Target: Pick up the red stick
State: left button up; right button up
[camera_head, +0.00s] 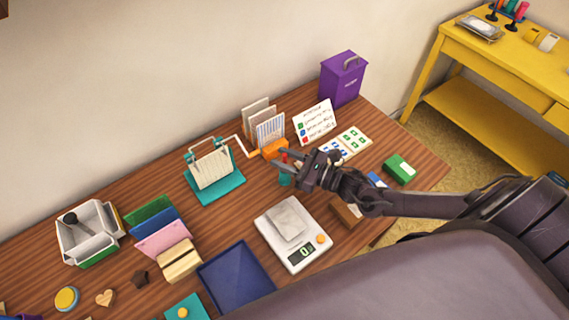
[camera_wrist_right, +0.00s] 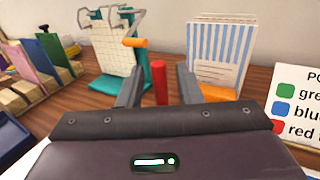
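The red stick (camera_wrist_right: 159,82) stands upright in the right wrist view, between the two open fingers of my right gripper (camera_wrist_right: 159,88), with space on both sides. In the head view the red stick's top (camera_head: 284,157) shows as a small red spot beside the fingertips of my right gripper (camera_head: 281,161). A small teal piece (camera_head: 285,179) shows just below the fingers there; I cannot tell if it holds the stick. The stick's lower end is hidden by my gripper in the wrist view. My left gripper is not in view.
A teal stand with a white gridded pad (camera_head: 213,169) is left of the gripper. An orange holder with cards (camera_head: 273,148) is close behind it. A colour sign (camera_head: 315,122) stands at the right. A white scale (camera_head: 292,233) and blue tray (camera_head: 237,277) are in front.

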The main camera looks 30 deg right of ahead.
grip_shut()
jog(key=shift+r, duration=0.1)
dwell(0.3)
notch_tip(320, 180, up, 20)
dwell(0.5)
